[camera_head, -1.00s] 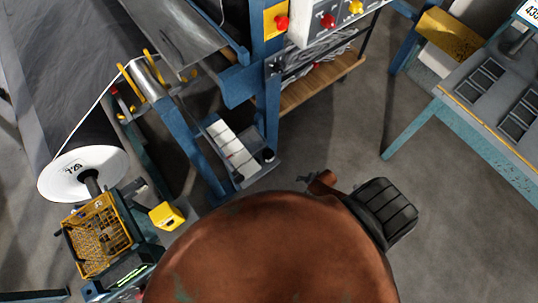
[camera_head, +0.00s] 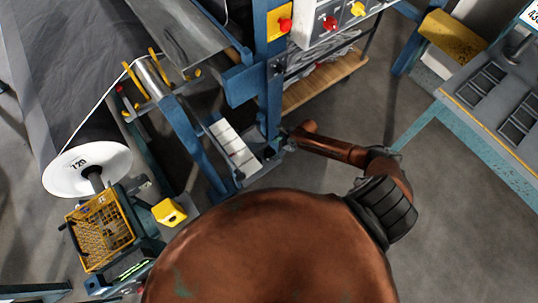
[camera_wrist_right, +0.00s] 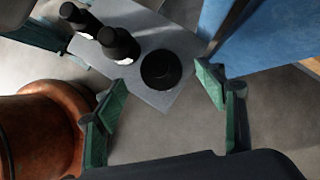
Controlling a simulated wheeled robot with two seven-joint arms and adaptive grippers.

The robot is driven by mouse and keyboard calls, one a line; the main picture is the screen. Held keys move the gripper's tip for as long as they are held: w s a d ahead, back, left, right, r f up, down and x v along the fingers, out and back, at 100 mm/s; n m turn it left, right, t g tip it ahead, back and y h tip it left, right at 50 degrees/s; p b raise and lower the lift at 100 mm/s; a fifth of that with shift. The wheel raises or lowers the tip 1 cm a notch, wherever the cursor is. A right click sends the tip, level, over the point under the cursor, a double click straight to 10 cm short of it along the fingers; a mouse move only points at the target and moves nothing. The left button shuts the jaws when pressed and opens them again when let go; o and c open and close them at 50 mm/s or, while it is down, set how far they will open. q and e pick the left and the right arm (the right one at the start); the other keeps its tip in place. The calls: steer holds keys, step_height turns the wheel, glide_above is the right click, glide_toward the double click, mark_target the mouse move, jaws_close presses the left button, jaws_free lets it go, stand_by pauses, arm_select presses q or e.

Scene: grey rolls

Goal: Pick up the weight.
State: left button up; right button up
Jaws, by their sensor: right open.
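In the right wrist view, a round black weight (camera_wrist_right: 160,69) sits on a grey plate (camera_wrist_right: 165,98), near its corner. Two taller black weights, a nearer one (camera_wrist_right: 118,45) and a farther one (camera_wrist_right: 77,17), stand in a row behind it to the left. My right gripper (camera_wrist_right: 162,84) is open, its green fingers spread either side of the round weight with nothing held. In the head view my right gripper (camera_head: 281,148) is small, at the end of the small blue-framed shelf (camera_head: 249,172); the weights are hard to make out there. My left gripper is not in view.
A blue post (camera_head: 270,95) rises close beside the shelf, and a blue panel (camera_wrist_right: 270,35) fills the right wrist view's upper right. White boxes (camera_head: 232,143) lie on the shelf. A yellow basket (camera_head: 100,232) and large roll (camera_head: 88,170) stand left.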

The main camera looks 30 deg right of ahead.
mark_target(271, 150)
steer(key=b+x, duration=0.1)
steer(key=x, duration=0.3)
steer(key=shift+w+a+f+b, duration=0.2)
steer(key=shift+w+b, duration=0.05)
steer(key=shift+b, duration=0.05)
steer(key=shift+r, duration=0.1)
steer(key=shift+c, duration=0.9)
jaws_close()
steer(key=shift+w+r, duration=0.1)
steer(key=shift+w, duration=0.05)
